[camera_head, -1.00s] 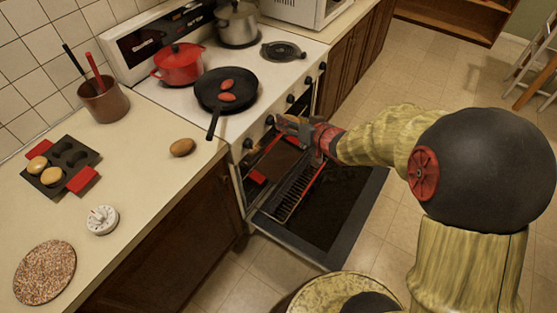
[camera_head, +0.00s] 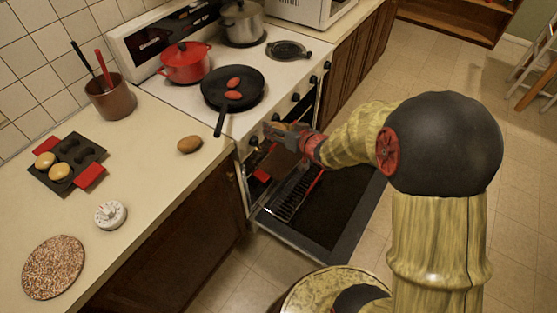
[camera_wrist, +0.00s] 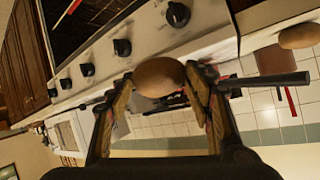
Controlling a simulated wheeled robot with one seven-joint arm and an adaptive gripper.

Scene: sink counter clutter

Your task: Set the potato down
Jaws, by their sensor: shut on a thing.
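My gripper (camera_head: 271,130) is in front of the stove's knobs, above the open oven door. In the wrist view my gripper (camera_wrist: 158,84) is shut on a brown potato (camera_wrist: 158,77), held between its two fingers. In the head view this potato is mostly hidden by the fingers. A second potato (camera_head: 189,144) lies on the counter (camera_head: 160,185) near its edge by the stove. It also shows at the upper right of the wrist view (camera_wrist: 298,36).
A black pan (camera_head: 221,97) with two reddish pieces, its handle toward the counter, and a red pot (camera_head: 185,62) stand on the stove. A muffin tray (camera_head: 87,151), white timer (camera_head: 110,214) and round speckled board (camera_head: 53,267) lie leftward. Bare counter surrounds the second potato.

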